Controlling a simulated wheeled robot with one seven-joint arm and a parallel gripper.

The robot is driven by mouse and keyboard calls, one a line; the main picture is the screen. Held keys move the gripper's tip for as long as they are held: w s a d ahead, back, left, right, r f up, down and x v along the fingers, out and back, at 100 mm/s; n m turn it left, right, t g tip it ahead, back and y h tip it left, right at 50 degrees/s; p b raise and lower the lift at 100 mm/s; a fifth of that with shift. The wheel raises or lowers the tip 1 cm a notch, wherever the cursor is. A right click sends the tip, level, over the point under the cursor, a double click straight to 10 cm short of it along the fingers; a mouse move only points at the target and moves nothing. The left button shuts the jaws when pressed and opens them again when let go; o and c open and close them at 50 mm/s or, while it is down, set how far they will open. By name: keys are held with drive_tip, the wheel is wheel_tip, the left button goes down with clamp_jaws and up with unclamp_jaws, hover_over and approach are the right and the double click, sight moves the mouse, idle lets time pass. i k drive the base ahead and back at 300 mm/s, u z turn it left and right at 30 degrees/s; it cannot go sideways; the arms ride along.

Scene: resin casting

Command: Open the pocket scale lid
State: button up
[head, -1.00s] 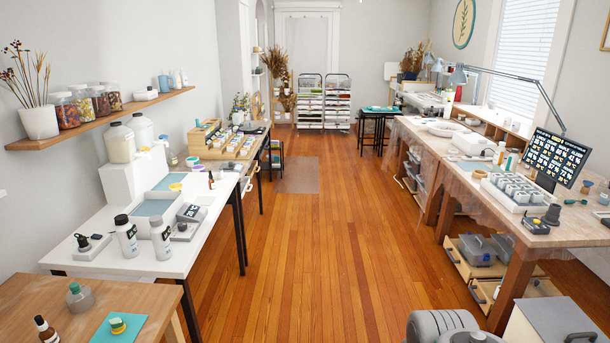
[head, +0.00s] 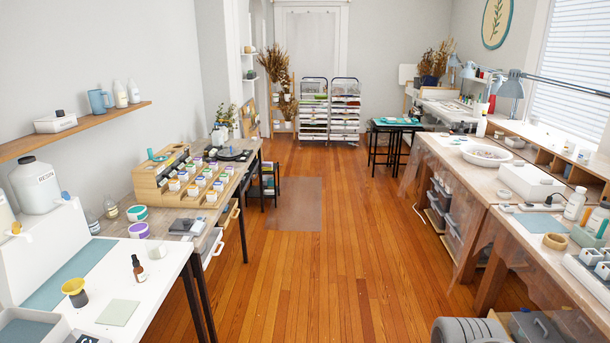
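A small dark grey flat device (head: 182,226) lies at the near end of the wooden bench on the left in the head view. It may be the pocket scale, but it is too small to tell for sure, and I cannot make out whether its lid is open or shut. My gripper is not in view.
The wooden bench (head: 232,180) holds a tiered rack (head: 150,185) of small jars. Purple-banded (head: 138,230) and green-banded (head: 137,213) tubs stand near the dark device. A white table (head: 150,305) is nearer. Wooden floor (head: 335,240) lies clear between left and right benches.

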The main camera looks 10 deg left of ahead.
sight(179, 224)
drive_tip(key=u, duration=0.2)
drive_tip(key=i, duration=1.55)
drive_tip(key=u, duration=1.3)
drive_tip(key=i, duration=0.85)
drive_tip(key=u, duration=1.55)
drive_tip(key=i, duration=0.75)
drive_tip(key=u, duration=0.4)
